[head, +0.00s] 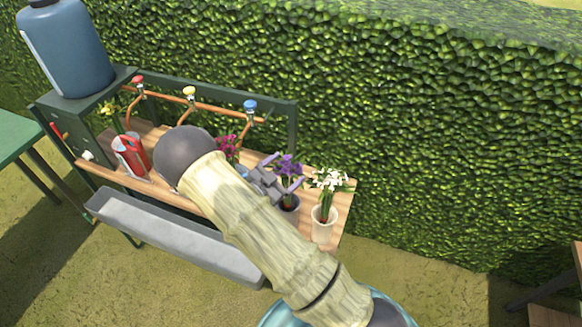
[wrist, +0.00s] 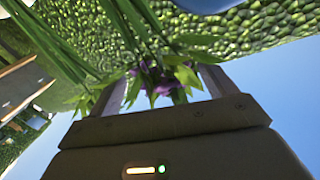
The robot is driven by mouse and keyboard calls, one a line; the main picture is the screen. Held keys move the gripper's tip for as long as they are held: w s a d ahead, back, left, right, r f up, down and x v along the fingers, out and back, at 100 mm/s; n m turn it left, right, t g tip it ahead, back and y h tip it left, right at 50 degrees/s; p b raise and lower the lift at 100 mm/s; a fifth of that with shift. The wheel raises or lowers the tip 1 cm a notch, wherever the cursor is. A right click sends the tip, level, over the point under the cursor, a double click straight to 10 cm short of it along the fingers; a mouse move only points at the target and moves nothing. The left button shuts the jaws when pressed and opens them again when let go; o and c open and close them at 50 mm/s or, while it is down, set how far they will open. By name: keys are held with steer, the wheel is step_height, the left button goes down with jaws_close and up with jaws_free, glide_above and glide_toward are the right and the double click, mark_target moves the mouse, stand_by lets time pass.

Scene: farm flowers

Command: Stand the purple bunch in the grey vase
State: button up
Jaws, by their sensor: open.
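The purple bunch (head: 289,167) is upright, with its stems going down into the dark grey vase (head: 289,204) near the right end of the wooden bench. My gripper (head: 283,172) is open at the bunch, one finger on each side of it. In the wrist view the purple flowers (wrist: 156,82) and green leaves show between the two spread fingers of my gripper (wrist: 162,85). I cannot tell whether the fingers touch the stems. The vase's left side is partly hidden behind my arm, and the vase is not clear in the wrist view.
A cream vase with white flowers (head: 324,215) stands close on the right. Copper taps (head: 190,93) run behind. A grey trough (head: 165,230) hangs in front, and a hedge (head: 430,130) stands behind.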

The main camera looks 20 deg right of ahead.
steer(key=b+v, duration=0.2)
steer(key=v, duration=1.2)
steer(key=shift+b, duration=0.35)
stand_by(0.4)
steer(key=w+d+r+n+y, duration=0.35)
steer(key=w+n+y, duration=0.3)
steer(key=y, duration=0.45)
steer(key=s+d+r+n+g+y, duration=0.1)
steer(key=s+d+r+n+g, duration=0.1)
steer(key=s, duration=0.7)
steer(key=s+d+r+n+g+y+p, duration=0.1)
steer(key=s+d+r+n+g+y, duration=0.1)
steer(key=s+d+n+g, duration=0.3)
steer(key=s+d+r+n, duration=0.1)
steer(key=s+d, duration=0.1)
steer(key=s, duration=0.2)
steer(key=shift+s+r, duration=0.3)
steer(key=shift+s, duration=0.1)
